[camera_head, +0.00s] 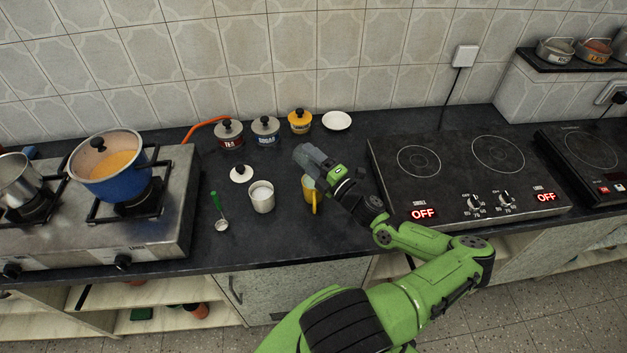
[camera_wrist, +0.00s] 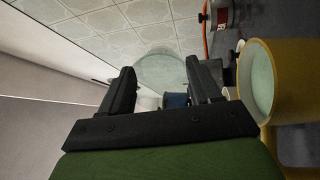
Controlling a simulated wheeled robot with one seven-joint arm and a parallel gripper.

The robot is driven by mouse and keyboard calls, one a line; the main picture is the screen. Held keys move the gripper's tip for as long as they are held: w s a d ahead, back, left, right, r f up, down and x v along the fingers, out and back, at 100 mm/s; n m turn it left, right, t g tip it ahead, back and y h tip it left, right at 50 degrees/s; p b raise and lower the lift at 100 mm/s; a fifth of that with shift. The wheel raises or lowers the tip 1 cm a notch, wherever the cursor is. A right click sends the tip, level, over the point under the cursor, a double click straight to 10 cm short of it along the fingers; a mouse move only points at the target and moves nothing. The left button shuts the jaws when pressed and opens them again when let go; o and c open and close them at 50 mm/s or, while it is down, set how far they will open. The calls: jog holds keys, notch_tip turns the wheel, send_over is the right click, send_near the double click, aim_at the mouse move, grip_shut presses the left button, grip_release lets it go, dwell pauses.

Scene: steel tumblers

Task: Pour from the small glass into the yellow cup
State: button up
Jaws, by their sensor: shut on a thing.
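The yellow cup (camera_head: 309,194) stands on the dark counter, partly hidden behind my gripper (camera_head: 306,160) in the head view. In the wrist view the yellow cup (camera_wrist: 290,75) is large at the right, with its pale inside showing. My gripper (camera_wrist: 161,80) is shut on the small glass (camera_wrist: 165,70), a clear, see-through shape between and beyond the fingers. In the head view the glass is hard to make out. My gripper is above and close to the cup. I cannot tell the glass's exact tilt or what it holds.
A white cup (camera_head: 262,198) stands left of the yellow cup, with a white lid (camera_head: 241,173) and a green-handled spoon (camera_head: 219,212) beside it. Several lidded pots and a white saucer (camera_head: 336,121) are behind. A hob (camera_head: 455,170) is right; a blue pot (camera_head: 112,180) sits on the left stove.

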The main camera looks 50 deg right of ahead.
jog(key=shift+s+t+b, duration=0.2)
jog(key=shift+t+b, duration=0.6)
jog(key=shift+b, duration=0.2)
jog(key=shift+s+d+r+m+t+h+b, duration=0.1)
jog(key=shift+s+r+m+t+h+b, duration=0.1)
jog(key=shift+r+t+b, duration=0.15)
jog(key=shift+s+r+m+t+h+b, duration=0.1)
jog(key=shift+r+m+t+b, duration=0.15)
jog(key=shift+r+t, duration=0.15)
dwell(1.0)
dwell(0.7)
